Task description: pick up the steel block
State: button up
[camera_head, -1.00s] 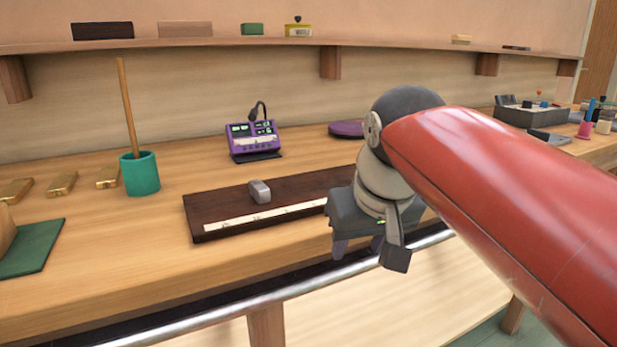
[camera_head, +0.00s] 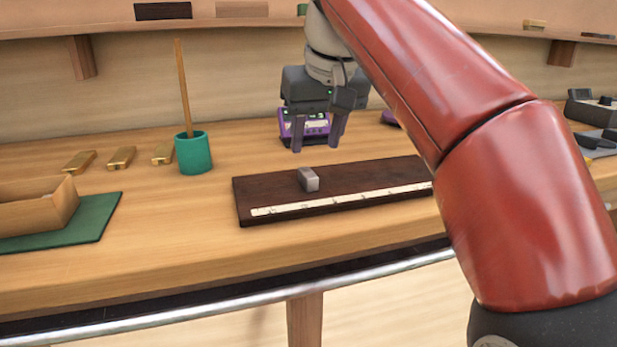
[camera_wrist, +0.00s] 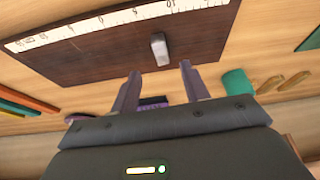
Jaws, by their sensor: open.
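The steel block (camera_head: 308,179) is a small grey block lying on a dark wooden board (camera_head: 350,183) with a white ruler strip along its front edge. My gripper (camera_head: 316,147) is open and empty, fingers pointing down, above and seemingly a little behind the block. In the wrist view the block (camera_wrist: 159,49) lies on the board (camera_wrist: 100,57), ahead of the gap between my open fingers (camera_wrist: 157,80). The fingers are apart from the block.
A teal cup (camera_head: 193,154) with a wooden stick stands to the left, near several gold bars (camera_head: 121,158). A purple device (camera_head: 304,127) is behind my gripper. A wooden box (camera_head: 38,210) sits on a green mat (camera_head: 97,222). A metal rail (camera_head: 220,304) runs along the front.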

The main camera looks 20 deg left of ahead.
aim_at(308, 172)
jog(key=shift+w+a+f, duration=0.15)
jog(key=shift+a+f, duration=0.25)
jog(key=shift+f, duration=0.1)
jog(key=b+x, duration=0.2)
jog(key=x, duration=0.4)
jog(key=shift+w+d+f, duration=0.1)
jog(key=shift+w+f, duration=0.05)
jog(key=shift+f, duration=0.2)
grip_shut()
